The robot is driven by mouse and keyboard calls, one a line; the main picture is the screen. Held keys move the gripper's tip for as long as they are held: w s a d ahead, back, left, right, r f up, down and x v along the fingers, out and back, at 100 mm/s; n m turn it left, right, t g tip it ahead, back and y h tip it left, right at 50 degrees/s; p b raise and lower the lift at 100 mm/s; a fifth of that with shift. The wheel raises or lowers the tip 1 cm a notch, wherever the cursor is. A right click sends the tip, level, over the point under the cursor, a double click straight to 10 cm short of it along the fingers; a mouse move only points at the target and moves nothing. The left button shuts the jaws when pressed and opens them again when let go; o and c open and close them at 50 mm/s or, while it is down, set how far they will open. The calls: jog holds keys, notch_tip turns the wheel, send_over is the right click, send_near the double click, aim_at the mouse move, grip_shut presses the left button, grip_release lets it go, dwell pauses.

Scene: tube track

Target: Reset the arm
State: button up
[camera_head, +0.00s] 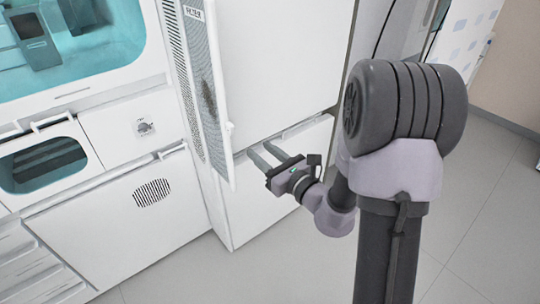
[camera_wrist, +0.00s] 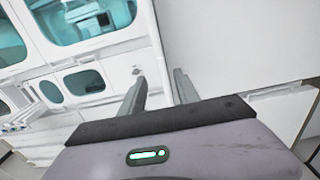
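My gripper (camera_head: 270,157) shows in the head view in front of the white cabinet (camera_head: 285,60), just right of the edge of an open perforated door (camera_head: 205,90). Its two fingers stand apart with a gap between them and nothing visible in the gap. In the wrist view my gripper (camera_wrist: 160,92) also has its fingers apart and empty, with white machine panels beyond. The arm is bent, reaching left and down toward the cabinet. Whether a fingertip touches the cabinet front or door, I cannot tell.
A white machine with a teal-lit window (camera_head: 75,45) stands at the left. Below it are a smaller oval window (camera_head: 42,165) and a vented lower panel (camera_head: 152,192). The open door is very close to the fingers. The grey tiled floor (camera_head: 490,210) at the right is clear.

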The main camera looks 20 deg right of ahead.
jog(key=v, duration=0.3)
jog(key=shift+s, duration=0.25)
